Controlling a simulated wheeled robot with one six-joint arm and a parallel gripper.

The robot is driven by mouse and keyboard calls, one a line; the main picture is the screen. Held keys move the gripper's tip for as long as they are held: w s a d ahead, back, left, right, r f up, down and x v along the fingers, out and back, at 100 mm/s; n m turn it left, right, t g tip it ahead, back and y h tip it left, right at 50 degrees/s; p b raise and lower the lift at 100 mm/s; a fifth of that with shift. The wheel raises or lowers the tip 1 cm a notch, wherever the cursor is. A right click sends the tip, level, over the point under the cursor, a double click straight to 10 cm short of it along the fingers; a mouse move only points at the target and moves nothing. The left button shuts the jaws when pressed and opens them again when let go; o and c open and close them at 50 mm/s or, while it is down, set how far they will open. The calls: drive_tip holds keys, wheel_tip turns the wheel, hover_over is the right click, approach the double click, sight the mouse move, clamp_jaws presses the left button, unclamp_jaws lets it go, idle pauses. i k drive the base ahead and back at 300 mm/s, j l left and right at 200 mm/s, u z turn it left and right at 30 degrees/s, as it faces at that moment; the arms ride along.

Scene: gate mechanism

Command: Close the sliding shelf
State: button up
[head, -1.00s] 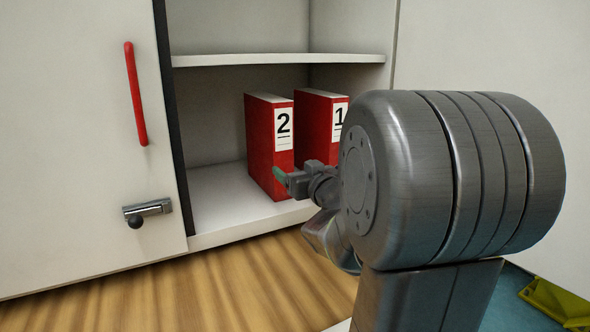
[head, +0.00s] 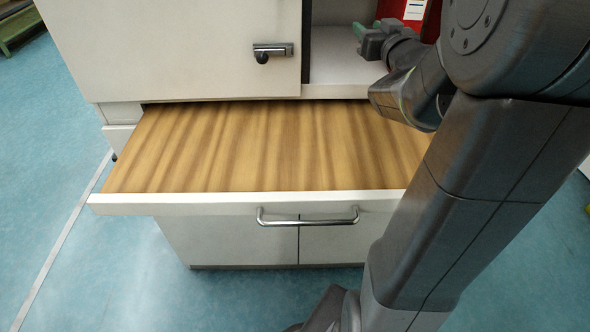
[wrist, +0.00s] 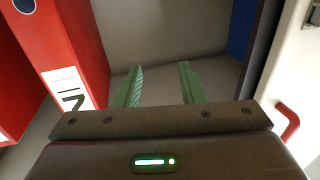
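The sliding shelf (head: 260,150) is pulled out from under the white cabinet. It has a wood-grain top, a white front edge and a metal bar handle (head: 308,217) on its front. My gripper (head: 360,38) is above the shelf's right part, at the open cabinet compartment, away from the handle. In the wrist view my gripper's two green fingers (wrist: 160,88) stand apart with nothing between them. The right end of the shelf is hidden behind my arm.
A red binder (wrist: 62,45) stands beside my gripper in the compartment. The white sliding door (head: 180,50) with a metal latch (head: 272,51) covers the left side. Below the shelf is a white lower cabinet (head: 228,240). The blue floor (head: 110,265) is clear at the left.

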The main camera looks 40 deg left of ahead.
sight(258, 157)
drive_tip(key=u, duration=1.2)
drive_tip(key=i+u, duration=0.15)
drive_tip(key=u, duration=0.3)
